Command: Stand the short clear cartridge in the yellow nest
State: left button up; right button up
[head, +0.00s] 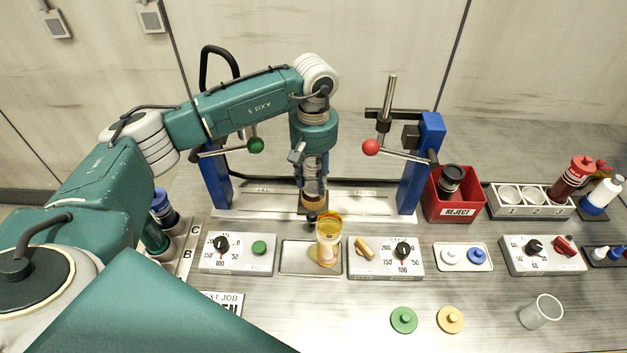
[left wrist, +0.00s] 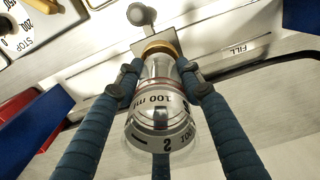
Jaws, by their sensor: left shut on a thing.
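My left gripper (head: 314,182) points down at the middle of the station and is shut on a clear cartridge (left wrist: 160,105). The cartridge is upright, with "100 ml" print and a white band marked 2 in the left wrist view. The left gripper's fingers (left wrist: 161,72) close on its sides. The yellow nest (head: 313,201) is a small ring on a dark plate, right under the gripper; it also shows in the left wrist view (left wrist: 160,47). The cartridge's far end is at this ring; I cannot tell whether it is fully seated. My right gripper is not in view.
Blue posts (head: 429,150) with a red-knobbed lever (head: 371,147) and a green-knobbed lever (head: 255,146) flank the nest. An amber cartridge (head: 328,242) stands on a tray in front. A red reject bin (head: 439,207) is to the right.

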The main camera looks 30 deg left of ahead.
aim_at(313, 188)
pick_arm(q)
notch_tip(313, 188, down, 2)
jog(key=shift+f, duration=0.25)
jog(key=shift+s+f+b, duration=0.1)
jog(key=shift+f+b, duration=0.45)
jog(key=shift+f, duration=0.05)
pick_arm(e)
jog(key=shift+w+d+f, duration=0.4)
jog(key=shift+d, duration=0.25)
pick_arm(q)
jog(key=shift+s, duration=0.1)
jog(key=o, duration=0.9)
jog(key=shift+c, duration=0.2)
jog(key=shift+o, duration=1.2)
jog(key=shift+f, duration=0.15)
pick_arm(e)
jog(key=shift+a, duration=0.1)
jog(key=shift+a, duration=0.2)
jog(key=shift+r, duration=0.1)
